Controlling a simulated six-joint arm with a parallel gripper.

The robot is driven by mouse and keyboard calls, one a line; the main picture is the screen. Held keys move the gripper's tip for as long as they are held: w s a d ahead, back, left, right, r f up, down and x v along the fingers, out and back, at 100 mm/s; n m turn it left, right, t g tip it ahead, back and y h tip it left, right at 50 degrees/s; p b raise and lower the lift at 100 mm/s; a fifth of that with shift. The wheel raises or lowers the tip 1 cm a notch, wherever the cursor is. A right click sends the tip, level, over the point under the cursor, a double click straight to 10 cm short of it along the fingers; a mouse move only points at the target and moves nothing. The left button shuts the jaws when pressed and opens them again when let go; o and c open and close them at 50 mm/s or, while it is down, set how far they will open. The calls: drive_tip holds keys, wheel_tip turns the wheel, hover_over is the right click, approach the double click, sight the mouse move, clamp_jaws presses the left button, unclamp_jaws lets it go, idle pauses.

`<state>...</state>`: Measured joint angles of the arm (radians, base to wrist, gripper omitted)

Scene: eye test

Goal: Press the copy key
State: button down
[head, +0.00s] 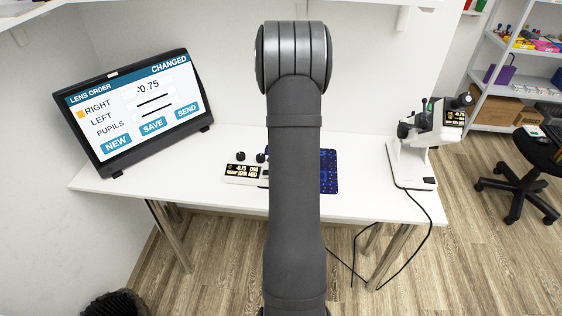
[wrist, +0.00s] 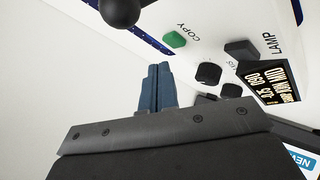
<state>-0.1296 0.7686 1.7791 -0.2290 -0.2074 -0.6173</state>
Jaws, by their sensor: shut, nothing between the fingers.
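The copy key is a green key (wrist: 175,39) beside the printed word COPY on a white control panel (wrist: 215,30) in the wrist view. My gripper (wrist: 158,68) has its two blue fingers together, with nothing between them. In that picture its tips lie just below and left of the green key, apart from it; their height over the panel is hard to tell. In the head view the control box (head: 243,180) with its lit display stands on the table, partly hidden by my arm. My gripper and the green key are hidden there.
Near the key are black knobs (wrist: 208,75), a dark LAMP key (wrist: 241,50), a display (wrist: 268,84) and a black ball knob (wrist: 120,10). A monitor (head: 135,110) reading CHANGED stands left, a blue mat (head: 329,172) lies behind my arm, and a white instrument (head: 412,160) stands right.

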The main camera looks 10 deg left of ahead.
drive_tip(key=shift+r, duration=2.15)
drive_tip(key=shift+f, duration=0.15)
drive_tip(key=shift+r, duration=1.4)
drive_tip(key=shift+r, duration=0.25)
drive_tip(key=shift+f, duration=0.2)
